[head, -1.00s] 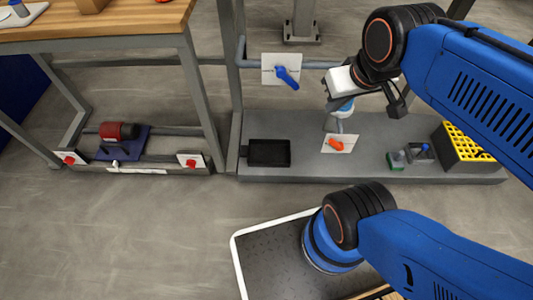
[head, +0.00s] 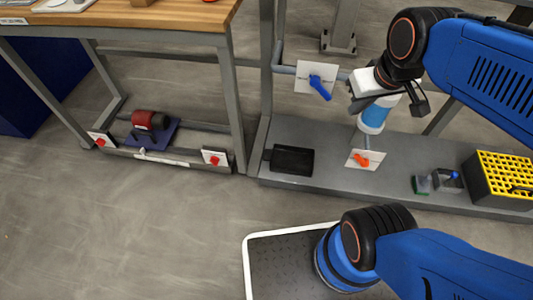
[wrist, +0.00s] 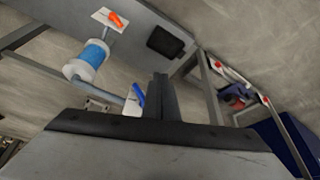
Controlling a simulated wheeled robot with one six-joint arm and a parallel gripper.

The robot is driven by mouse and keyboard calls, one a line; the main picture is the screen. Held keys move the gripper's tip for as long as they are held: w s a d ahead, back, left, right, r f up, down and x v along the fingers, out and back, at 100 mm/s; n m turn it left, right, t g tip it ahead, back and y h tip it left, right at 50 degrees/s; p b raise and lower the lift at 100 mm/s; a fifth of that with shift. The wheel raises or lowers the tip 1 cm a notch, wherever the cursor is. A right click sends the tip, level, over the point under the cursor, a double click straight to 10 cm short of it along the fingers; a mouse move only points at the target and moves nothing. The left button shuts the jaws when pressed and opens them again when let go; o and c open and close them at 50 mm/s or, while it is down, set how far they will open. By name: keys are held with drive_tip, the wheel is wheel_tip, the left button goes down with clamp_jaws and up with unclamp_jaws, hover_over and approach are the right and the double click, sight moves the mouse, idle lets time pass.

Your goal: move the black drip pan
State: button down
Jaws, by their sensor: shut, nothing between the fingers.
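The black drip pan (head: 292,160) lies flat on the grey lower platform (head: 330,181), near its left end, with a short tab at its left side. It also shows in the wrist view (wrist: 166,42) beyond my fingers. My gripper (wrist: 158,78) is shut and empty, its two dark fingers together. In the head view it hangs above the platform, up and right of the pan, beside the blue-and-white filter cylinder (head: 376,115). It is well apart from the pan.
A blue-handled valve (head: 320,86) and an orange-handled valve (head: 362,160) flank the filter pipework. A yellow-topped crate (head: 503,176) and a small green-and-grey item (head: 437,182) stand right. A red pump (head: 150,121) sits left.

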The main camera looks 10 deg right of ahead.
drive_tip(key=w+a+f+n+g, duration=0.1)
drive_tip(key=w+a+f+n, duration=0.15)
drive_tip(key=w+f, duration=0.5)
drive_tip(key=w+a+f+n+g, duration=0.15)
drive_tip(key=w+a+f, duration=0.25)
drive_tip(key=w, duration=0.6)
drive_tip(key=w+a+f+n, duration=0.3)
drive_tip(key=w+f, duration=0.3)
drive_tip(key=w, duration=0.3)
drive_tip(key=w+a+f+n, duration=0.2)
drive_tip(key=w+a+f, duration=0.1)
drive_tip(key=f, duration=0.5)
drive_tip(key=w+a+f+n, duration=0.1)
drive_tip(key=w+a+f, duration=0.2)
drive_tip(key=f, duration=0.5)
drive_tip(key=a+f+n+g, duration=0.1)
drive_tip(key=a+f, duration=0.1)
drive_tip(key=f, duration=1.2)
drive_tip(key=a+f+n+g, duration=0.1)
drive_tip(key=a+f+n, duration=0.1)
drive_tip(key=f, duration=1.2)
drive_tip(key=shift+w+a+f, duration=0.25)
drive_tip(key=shift+a, duration=0.25)
